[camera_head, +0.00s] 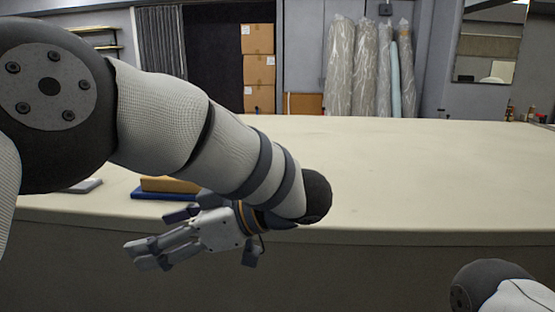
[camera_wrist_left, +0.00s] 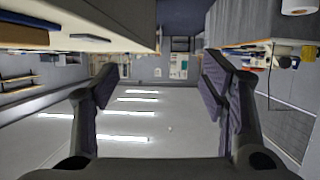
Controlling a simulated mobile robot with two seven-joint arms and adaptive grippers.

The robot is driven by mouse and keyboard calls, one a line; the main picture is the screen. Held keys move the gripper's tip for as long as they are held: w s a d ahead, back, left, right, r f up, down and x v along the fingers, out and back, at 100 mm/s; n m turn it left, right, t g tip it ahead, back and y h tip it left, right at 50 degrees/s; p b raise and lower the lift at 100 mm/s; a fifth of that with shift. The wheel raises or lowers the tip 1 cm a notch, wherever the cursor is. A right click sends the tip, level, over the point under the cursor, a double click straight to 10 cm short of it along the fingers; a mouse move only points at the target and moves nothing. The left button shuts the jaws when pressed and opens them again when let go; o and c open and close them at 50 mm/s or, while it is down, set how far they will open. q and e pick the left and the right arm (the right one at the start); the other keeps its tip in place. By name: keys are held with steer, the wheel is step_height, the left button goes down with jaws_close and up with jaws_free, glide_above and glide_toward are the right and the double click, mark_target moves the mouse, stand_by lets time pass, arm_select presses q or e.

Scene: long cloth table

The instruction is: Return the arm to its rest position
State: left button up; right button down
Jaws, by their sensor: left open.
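My left arm comes in from the left in the head view and reaches across to the middle, over the front part of the long cloth table (camera_head: 420,180). My left gripper (camera_head: 140,253) hangs in front of the table's front edge, with its fingers pointing left. The fingers are apart and nothing is between them. In the left wrist view the left gripper (camera_wrist_left: 165,110) also shows its two fingers wide apart, with ceiling lights seen between them. Of my right arm only a rounded link shows at the lower right of the head view; its gripper is out of view.
A tan block (camera_head: 170,184) lies on a blue flat item (camera_head: 150,195) near the table's front edge, partly behind my left arm. A grey flat item (camera_head: 84,186) lies left of it. The table's middle and right are clear. Wrapped rolls (camera_head: 352,70) and cardboard boxes (camera_head: 258,70) stand behind.

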arm_select(q)
steer(key=w+a+f+m+t+h, duration=0.1)
steer(key=a+f+m+t+h, duration=0.2)
steer(key=f, duration=0.5)
steer(key=w+a+f+m+t+h, duration=0.15)
steer(key=f+m, duration=0.25)
steer(key=f, duration=0.4)
steer(key=a+f+m+t+h, duration=0.1)
steer(key=a+f+m+t, duration=0.2)
steer(key=f, duration=0.5)
steer(key=s+d+f+m+g+h+p, duration=0.1)
steer(key=s+f+m+g+h, duration=0.2)
steer(key=s+f, duration=0.5)
steer(key=s+d+f+m+g+h, duration=0.1)
steer(key=s+f+m+g+h, duration=0.3)
steer(key=s, duration=0.8)
steer(key=s+g+h, duration=0.1)
steer(key=s+g, duration=0.3)
steer(key=s, duration=1.6)
steer(key=shift+n+g, duration=0.3)
steer(key=shift+g, duration=0.05)
arm_select(e)
steer(key=w+r, duration=0.1)
steer(key=w, duration=0.1)
steer(key=shift+w+r+t, duration=0.4)
arm_select(q)
steer(key=shift+s+d, duration=0.1)
